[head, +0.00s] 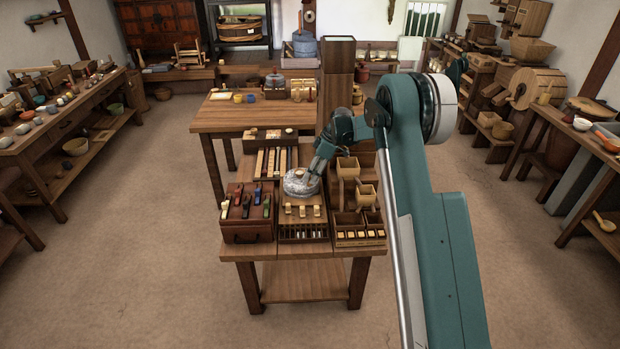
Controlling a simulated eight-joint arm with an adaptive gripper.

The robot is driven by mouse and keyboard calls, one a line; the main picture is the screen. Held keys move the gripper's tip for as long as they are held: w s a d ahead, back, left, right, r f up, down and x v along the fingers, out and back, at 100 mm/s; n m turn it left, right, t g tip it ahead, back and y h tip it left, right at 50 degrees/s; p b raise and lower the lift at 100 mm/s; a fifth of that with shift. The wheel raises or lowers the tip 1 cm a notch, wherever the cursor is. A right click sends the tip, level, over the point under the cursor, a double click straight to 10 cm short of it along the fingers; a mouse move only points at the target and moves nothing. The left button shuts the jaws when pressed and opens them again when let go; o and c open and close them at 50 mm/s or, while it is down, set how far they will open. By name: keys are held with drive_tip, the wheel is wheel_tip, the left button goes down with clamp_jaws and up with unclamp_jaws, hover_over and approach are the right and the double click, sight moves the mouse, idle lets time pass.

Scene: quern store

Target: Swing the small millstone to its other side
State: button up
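The small millstone (296,187) is a round, speckled grey stone near the middle of the front table (245,250). It sits among wooden trays and racks. My gripper (314,178) reaches down from the upper right to the stone's right side and overlaps it in the picture. The fingers are small and dark here, and I cannot tell whether they touch the stone or how far apart they are. The stone's right edge and any handle there are partly hidden by my gripper.
A dark red box with coloured handles (247,228) stands left of the stone. Slotted racks (304,233) lie in front, and small wooden boxes (347,166) stand to the right. A tall wooden column (337,75) rises behind. The floor (130,230) left of the table is clear.

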drive_tip(key=v, duration=0.9)
drive_tip(key=shift+r, duration=0.15)
drive_tip(key=s+d+r+m+t+h, duration=0.1)
drive_tip(key=s+d+r+m+t, duration=0.2)
drive_tip(key=s+r, duration=1.05)
drive_tip(key=s+d+r+m+h, duration=0.1)
drive_tip(key=s+d+r+m, duration=0.3)
drive_tip(key=s+r, duration=0.95)
drive_tip(key=s+d+f+m+t, duration=0.1)
drive_tip(key=s+f+m, duration=0.2)
drive_tip(key=s, duration=0.9)
drive_tip(key=s+d+f+m+t+h, duration=0.1)
drive_tip(key=s+d+f+m, duration=0.1)
drive_tip(key=s, duration=1)
drive_tip(key=s+d+f+m+t+h, duration=0.1)
drive_tip(key=s+d+f+m, duration=0.1)
drive_tip(key=s, duration=1)
wheel_tip(320, 180, down, 2)
drive_tip(key=shift+s+f+m, duration=0.1)
drive_tip(key=shift+s+m, duration=0.2)
drive_tip(key=shift+m, duration=0.6)
